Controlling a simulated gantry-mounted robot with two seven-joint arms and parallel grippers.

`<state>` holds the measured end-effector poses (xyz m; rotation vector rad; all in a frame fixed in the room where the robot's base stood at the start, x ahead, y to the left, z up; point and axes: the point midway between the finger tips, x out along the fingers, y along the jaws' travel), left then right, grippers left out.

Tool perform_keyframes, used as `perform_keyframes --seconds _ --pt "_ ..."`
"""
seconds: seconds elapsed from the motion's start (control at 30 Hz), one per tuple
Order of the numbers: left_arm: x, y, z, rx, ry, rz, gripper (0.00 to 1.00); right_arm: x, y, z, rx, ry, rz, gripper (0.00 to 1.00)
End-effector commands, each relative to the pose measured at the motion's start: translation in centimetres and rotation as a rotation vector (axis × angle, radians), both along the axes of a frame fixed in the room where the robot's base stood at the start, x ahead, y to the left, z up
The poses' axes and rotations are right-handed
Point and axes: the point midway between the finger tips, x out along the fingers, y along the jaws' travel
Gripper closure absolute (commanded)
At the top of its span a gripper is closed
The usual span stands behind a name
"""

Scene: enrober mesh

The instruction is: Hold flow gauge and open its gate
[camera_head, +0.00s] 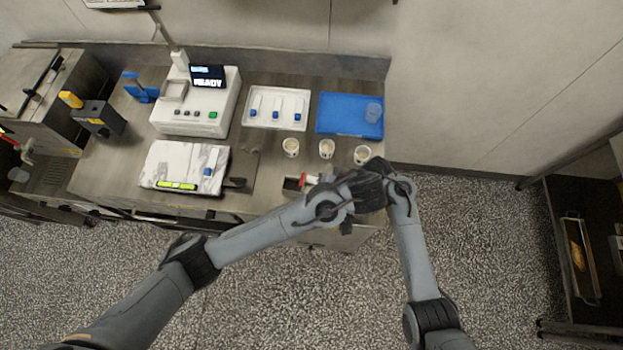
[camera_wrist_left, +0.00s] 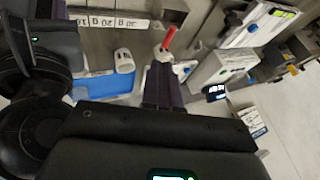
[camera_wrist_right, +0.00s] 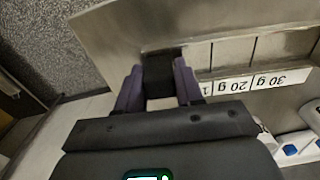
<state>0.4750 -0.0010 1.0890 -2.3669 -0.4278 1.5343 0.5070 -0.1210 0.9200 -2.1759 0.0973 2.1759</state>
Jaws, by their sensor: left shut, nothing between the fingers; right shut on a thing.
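A small pale piece with a red lever (camera_head: 303,180), which looks like part of the flow gauge, is at the counter's front. It also shows in the left wrist view (camera_wrist_left: 168,40), just beyond the tips of my left gripper (camera_wrist_left: 163,68). My left gripper is shut and empty; I cannot tell whether it touches the piece. My right gripper (camera_wrist_right: 160,80) is shut on a black block (camera_wrist_right: 160,68), possibly the gauge's handle. In the head view the two wrists overlap near the front right corner of the counter and hide both grippers' tips.
Three cups (camera_head: 326,149) stand behind my wrists, before a blue tray (camera_head: 330,126). A white tray (camera_head: 262,122), a scale (camera_head: 200,122) reading READY and a marble slab (camera_head: 165,160) lie leftward. A weight-label strip (camera_wrist_right: 240,85) runs along the counter. Open floor lies in front.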

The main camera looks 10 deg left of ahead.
Motion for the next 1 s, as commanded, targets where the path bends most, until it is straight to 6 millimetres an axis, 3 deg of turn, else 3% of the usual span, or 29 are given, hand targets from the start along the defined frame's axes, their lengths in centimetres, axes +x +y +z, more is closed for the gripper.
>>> perform_keyframes --seconds 0.53,1.0 --pt "0.1 0.4 -0.9 0.003 0.004 -0.001 1.00 0.0 0.0 0.0 0.000 0.000 0.001 1.00" --pt "2.7 3.1 -6.4 0.004 0.004 -0.001 1.00 0.0 0.0 0.0 0.001 -0.001 0.001 1.00"
